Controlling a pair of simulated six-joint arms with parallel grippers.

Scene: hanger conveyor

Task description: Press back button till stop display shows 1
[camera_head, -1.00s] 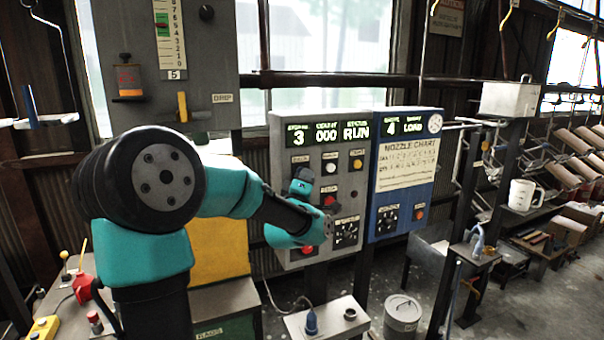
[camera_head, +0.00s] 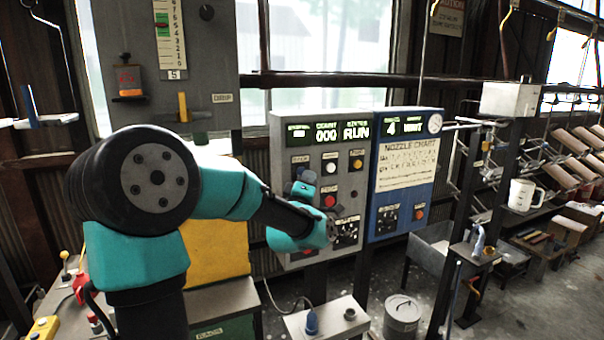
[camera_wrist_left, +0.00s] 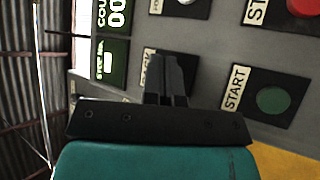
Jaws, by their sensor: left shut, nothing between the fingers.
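The grey control panel (camera_head: 285,240) stands at the middle of the head view. Its stop display (camera_head: 297,133) is the leftmost green window; I cannot read a digit there. In the left wrist view the stop display (camera_wrist_left: 108,62) also shows only its label clearly. The back button's label (camera_wrist_left: 147,68) shows there, but my fingers hide the button. My left gripper (camera_head: 303,182) is shut and empty in front of the panel. Its fingertips (camera_wrist_left: 165,62) are at the back button; I cannot tell if they touch it. My right gripper is not in view.
A white button (camera_head: 329,168), a red button (camera_head: 329,201) and a yellow button (camera_head: 357,163) are close to my gripper. A green start button (camera_wrist_left: 272,100) shows in the wrist view. The blue panel (camera_head: 402,215) adjoins on the right. A bucket (camera_head: 402,317) stands below.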

